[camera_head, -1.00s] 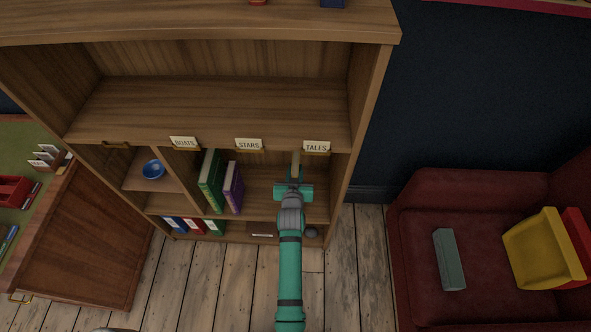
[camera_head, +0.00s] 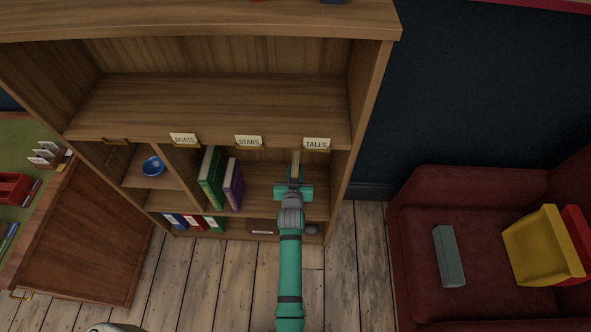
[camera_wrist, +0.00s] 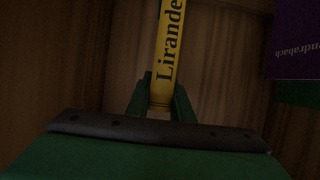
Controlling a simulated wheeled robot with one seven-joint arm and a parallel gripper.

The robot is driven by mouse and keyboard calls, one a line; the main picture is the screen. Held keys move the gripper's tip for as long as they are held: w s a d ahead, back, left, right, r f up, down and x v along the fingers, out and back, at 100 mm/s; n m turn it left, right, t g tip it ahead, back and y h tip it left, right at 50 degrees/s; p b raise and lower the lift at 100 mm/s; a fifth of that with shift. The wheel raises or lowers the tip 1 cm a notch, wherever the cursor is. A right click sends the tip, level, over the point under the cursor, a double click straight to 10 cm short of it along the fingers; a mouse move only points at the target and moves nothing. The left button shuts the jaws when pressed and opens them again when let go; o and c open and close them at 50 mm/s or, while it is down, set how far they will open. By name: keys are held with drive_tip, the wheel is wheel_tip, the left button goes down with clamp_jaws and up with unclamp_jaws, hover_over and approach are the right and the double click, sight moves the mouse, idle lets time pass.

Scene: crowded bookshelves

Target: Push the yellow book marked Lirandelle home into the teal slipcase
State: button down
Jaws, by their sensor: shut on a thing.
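The yellow book (camera_wrist: 170,45) shows its spine in the wrist view, with the letters "Lirande" readable and the rest cut off. My gripper (camera_wrist: 160,97) is shut on the lower end of this spine, one green finger on each side. In the head view my gripper (camera_head: 294,188) is at the shelf bay under the TALES label, and the book (camera_head: 295,160) shows as a narrow pale strip beyond it. The book stands upright there; its far side is hidden. A grey-teal box (camera_head: 449,256), possibly the slipcase, lies on the red seat at right. Its opening cannot be made out.
Green (camera_head: 211,180) and purple (camera_head: 232,185) books stand left of my gripper in the same row. The bookcase's right side panel (camera_head: 352,150) is close on the right. The TALES label (camera_head: 317,144) hangs above. A yellow object (camera_head: 540,250) lies on the seat.

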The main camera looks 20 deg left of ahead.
drive_tip(key=shift+f, duration=5.15)
drive_tip(key=c, duration=1.5)
unclamp_jaws()
drive_tip(key=shift+f, duration=0.1)
drive_tip(key=v, duration=1)
drive_tip(key=shift+s+r, duration=0.2)
drive_tip(key=shift+s, duration=0.1)
